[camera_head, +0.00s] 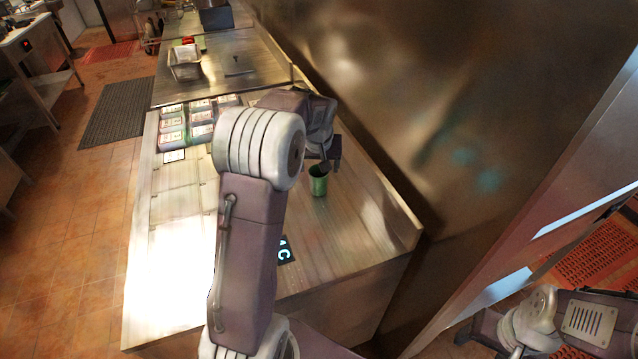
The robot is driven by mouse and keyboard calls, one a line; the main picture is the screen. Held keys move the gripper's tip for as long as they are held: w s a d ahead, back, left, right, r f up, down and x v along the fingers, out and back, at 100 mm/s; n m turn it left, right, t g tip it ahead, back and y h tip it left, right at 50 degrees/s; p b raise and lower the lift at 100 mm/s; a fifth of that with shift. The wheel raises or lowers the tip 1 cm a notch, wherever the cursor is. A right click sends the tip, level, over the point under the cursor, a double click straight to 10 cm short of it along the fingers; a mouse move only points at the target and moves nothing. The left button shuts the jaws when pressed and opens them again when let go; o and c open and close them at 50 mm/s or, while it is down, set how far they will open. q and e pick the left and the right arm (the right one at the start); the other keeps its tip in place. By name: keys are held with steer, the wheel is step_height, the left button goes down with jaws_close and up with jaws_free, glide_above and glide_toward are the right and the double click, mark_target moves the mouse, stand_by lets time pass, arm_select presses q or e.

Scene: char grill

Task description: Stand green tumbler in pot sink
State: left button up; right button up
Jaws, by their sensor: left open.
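A green tumbler (318,181) stands upright on the steel counter (300,222), near its right-hand end. My left arm comes up from below and bends over the counter. My left gripper (327,162) is open, right at the tumbler's rim and just behind it. The arm hides part of the gripper, and I cannot tell whether a finger touches the tumbler. I cannot make out a pot sink.
Several labelled containers (172,128) stand at the counter's far left. A dark card with white marks (285,251) lies in front of the tumbler. A metal pan (185,63) sits on a farther counter. A raised back edge (385,195) and steel wall (420,90) bound the counter.

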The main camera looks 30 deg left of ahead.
mark_target(319, 176)
arm_select(q)
steer(key=x, duration=0.2)
steer(key=shift+w+f, duration=0.1)
steer(key=shift+f, duration=0.3)
steer(key=x, duration=0.5)
steer(key=shift+w+a+f+p, duration=0.25)
steer(key=shift+w+a+p, duration=0.05)
steer(key=shift+p, duration=0.1)
steer(key=shift+r, duration=0.1)
steer(key=c, duration=1.5)
